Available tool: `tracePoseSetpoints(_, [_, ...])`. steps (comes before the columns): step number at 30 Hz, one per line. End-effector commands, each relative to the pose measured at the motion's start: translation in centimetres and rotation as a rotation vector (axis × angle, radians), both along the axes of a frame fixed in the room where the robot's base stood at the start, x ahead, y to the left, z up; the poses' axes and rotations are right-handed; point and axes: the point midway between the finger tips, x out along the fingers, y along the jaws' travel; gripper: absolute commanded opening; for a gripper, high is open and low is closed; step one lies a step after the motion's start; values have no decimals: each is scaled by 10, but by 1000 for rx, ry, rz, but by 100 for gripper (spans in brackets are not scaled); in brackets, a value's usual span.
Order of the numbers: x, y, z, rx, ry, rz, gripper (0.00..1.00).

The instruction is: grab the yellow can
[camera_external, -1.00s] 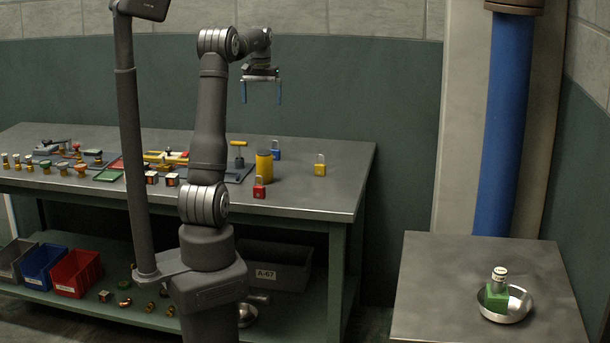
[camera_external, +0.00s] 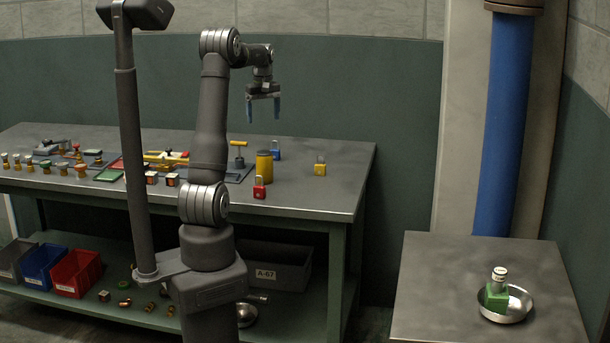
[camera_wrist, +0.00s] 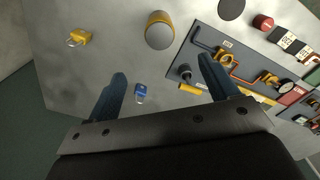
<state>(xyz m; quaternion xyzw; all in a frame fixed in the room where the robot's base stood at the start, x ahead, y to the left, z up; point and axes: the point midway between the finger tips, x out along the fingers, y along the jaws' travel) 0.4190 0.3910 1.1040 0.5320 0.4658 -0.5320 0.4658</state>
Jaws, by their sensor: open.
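The yellow can (camera_external: 264,167) stands upright on the back workbench, with the red padlock beside it. In the wrist view the can (camera_wrist: 159,31) shows from above, beyond the fingertips and a little left of the middle between them. My gripper (camera_external: 263,112) is open and empty, pointing down above the bench and higher than the can. In the wrist view its two blue fingers (camera_wrist: 162,70) are spread wide, with nothing between them at their tips.
Near the can are a red padlock (camera_external: 259,188), a blue padlock (camera_external: 276,151) and a yellow padlock (camera_external: 320,167). A tool board (camera_wrist: 235,58) with fittings lies beside it. The bench's right end (camera_external: 345,165) is clear.

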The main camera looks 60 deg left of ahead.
Motion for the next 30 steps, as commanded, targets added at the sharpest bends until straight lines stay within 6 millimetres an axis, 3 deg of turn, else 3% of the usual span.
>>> tracePoseSetpoints(3, [0, -2, -13, -1, 1, 138, 79])
tracePoseSetpoints(8, [0, -2, -23, -1, 1, 225, 79])
tracePoseSetpoints(11, [0, -3, -36, -3, 3, 232, 79])
tracePoseSetpoints(24, [0, -2, -126, -2, 2, 229, 79])
tracePoseSetpoints(30, [0, -2, -142, 0, 0, 229, 79])
